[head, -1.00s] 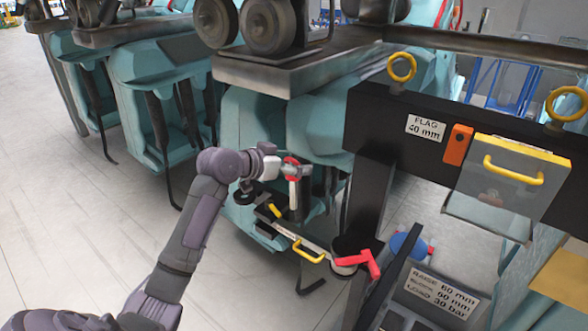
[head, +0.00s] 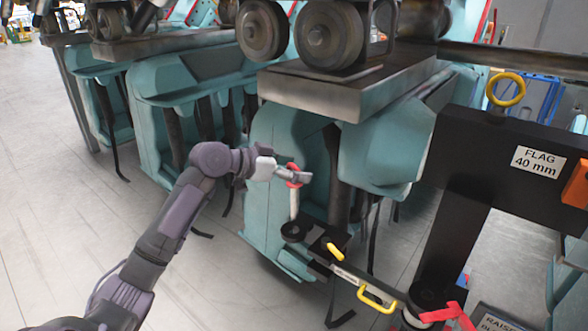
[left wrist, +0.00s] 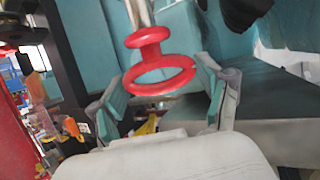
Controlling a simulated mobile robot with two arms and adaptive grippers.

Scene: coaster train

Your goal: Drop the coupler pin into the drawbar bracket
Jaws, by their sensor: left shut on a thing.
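The coupler pin has a pale shaft (head: 294,205) hanging about upright and a red ring-shaped head (left wrist: 160,75). My left gripper (head: 298,176) is shut on it at the red head. In the left wrist view the red head shows between the two finger pads. The drawbar bracket (head: 322,243) is black, with a round opening near its left end and a yellow handle on top. The pin's lower end appears just above that left end. Whether its tip is over or inside the opening cannot be told. My right gripper is not in view.
A bar with a yellow handle (head: 377,297) runs right from the bracket to a red lever (head: 448,317). Teal car bodies (head: 180,120) stand behind. Open floor lies left.

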